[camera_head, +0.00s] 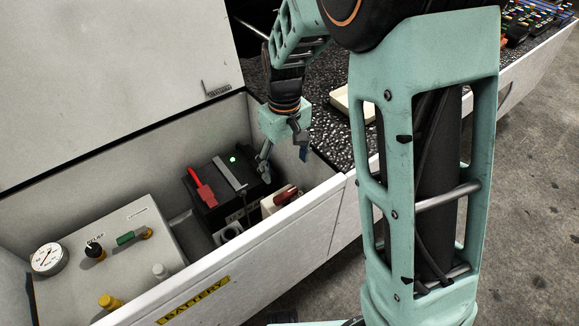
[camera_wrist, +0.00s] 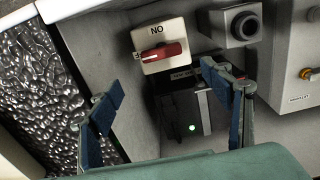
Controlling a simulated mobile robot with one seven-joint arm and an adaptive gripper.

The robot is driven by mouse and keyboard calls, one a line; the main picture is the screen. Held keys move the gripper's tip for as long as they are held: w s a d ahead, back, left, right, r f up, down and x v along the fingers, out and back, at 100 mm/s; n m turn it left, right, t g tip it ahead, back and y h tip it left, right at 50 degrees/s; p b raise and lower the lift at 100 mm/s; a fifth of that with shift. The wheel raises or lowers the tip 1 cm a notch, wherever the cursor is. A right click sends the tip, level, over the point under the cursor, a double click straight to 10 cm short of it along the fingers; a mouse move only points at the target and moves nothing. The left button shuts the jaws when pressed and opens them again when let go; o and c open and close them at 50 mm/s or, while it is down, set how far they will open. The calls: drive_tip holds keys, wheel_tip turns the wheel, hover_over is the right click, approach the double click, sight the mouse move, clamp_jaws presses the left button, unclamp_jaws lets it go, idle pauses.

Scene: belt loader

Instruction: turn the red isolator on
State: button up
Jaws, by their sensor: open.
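The red isolator (camera_wrist: 163,51) has a red handle on a cream square housing, seen in the wrist view. The handle lies nearly level across the picture, crosswise to the "ON" mark, which reads upside down at the top. Part of another letter shows by its left end. The isolator also shows in the head view (camera_head: 285,195), inside the battery bay at the front wall. My gripper (camera_wrist: 162,80) is open and empty, its fingers spread below the housing in the wrist view. In the head view my gripper (camera_head: 284,155) hangs above the bay, apart from the isolator.
A black battery unit (camera_head: 222,200) with a red clamp (camera_head: 200,188) and green light sits beside the isolator. A grey socket (camera_wrist: 243,24) is close by. A panel box (camera_head: 125,250) with gauge and knobs fills the left. The bay's front wall (camera_head: 310,208) is close.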

sight(286, 193)
wheel_tip(286, 193, down, 11)
drive_tip(key=shift+s+r+b, duration=0.1)
drive_tip(key=shift+s+b, duration=0.05)
drive_tip(key=shift+b, duration=0.95)
drive_tip(key=shift+c, duration=0.2)
drive_tip(key=c, duration=1.1)
